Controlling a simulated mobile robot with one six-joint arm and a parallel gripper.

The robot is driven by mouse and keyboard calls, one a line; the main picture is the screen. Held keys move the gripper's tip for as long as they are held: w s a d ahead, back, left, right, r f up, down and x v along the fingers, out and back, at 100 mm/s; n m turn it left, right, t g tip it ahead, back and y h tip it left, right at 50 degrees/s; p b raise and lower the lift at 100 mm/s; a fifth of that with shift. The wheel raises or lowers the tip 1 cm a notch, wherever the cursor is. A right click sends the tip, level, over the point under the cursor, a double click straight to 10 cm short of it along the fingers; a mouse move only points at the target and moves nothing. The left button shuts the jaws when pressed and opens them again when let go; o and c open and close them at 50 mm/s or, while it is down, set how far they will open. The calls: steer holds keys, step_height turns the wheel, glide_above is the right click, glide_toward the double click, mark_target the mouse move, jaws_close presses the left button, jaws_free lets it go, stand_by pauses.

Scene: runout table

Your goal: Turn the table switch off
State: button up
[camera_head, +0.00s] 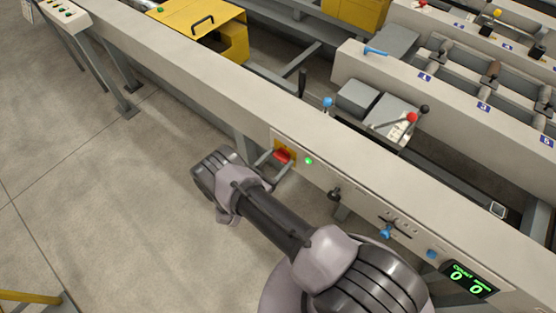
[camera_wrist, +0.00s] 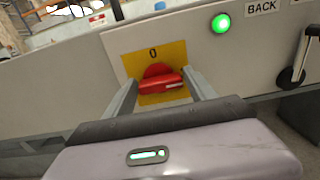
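The table switch (camera_wrist: 160,84) is a red rotary knob with a bar handle on a yellow plate (camera_wrist: 174,54) marked "0" at its top. Its handle lies roughly level in the wrist view, with a small white mark on its right part. In the head view the red switch (camera_head: 283,156) sits on the table's side panel. My gripper (camera_wrist: 159,80) is open, with one finger left and one finger right of the red handle. The fingertips are close to the panel; I cannot tell whether they touch the handle. In the head view my gripper (camera_head: 277,163) points at the switch.
A green lamp (camera_wrist: 221,23) is lit right of the switch. A black-knobbed lever (camera_wrist: 291,74) stands farther right by a "BACK" label. Along the panel are a blue handle (camera_head: 388,230) and a lit counter display (camera_head: 469,280). The floor (camera_head: 110,190) beside the table is clear.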

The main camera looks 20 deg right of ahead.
steer(key=c, duration=0.9)
steer(key=shift+f+b, duration=0.1)
steer(key=shift+b, duration=0.2)
steer(key=n+b, duration=0.2)
steer(key=n, duration=0.1)
steer(key=shift+f, duration=0.1)
steer(key=n+b, duration=0.2)
steer(key=n, duration=0.3)
steer(key=n+b, duration=0.3)
steer(key=n, duration=0.2)
steer(key=shift+w+a, duration=0.15)
steer(key=shift+n+b, duration=0.6)
steer(key=shift+n, duration=1.8)
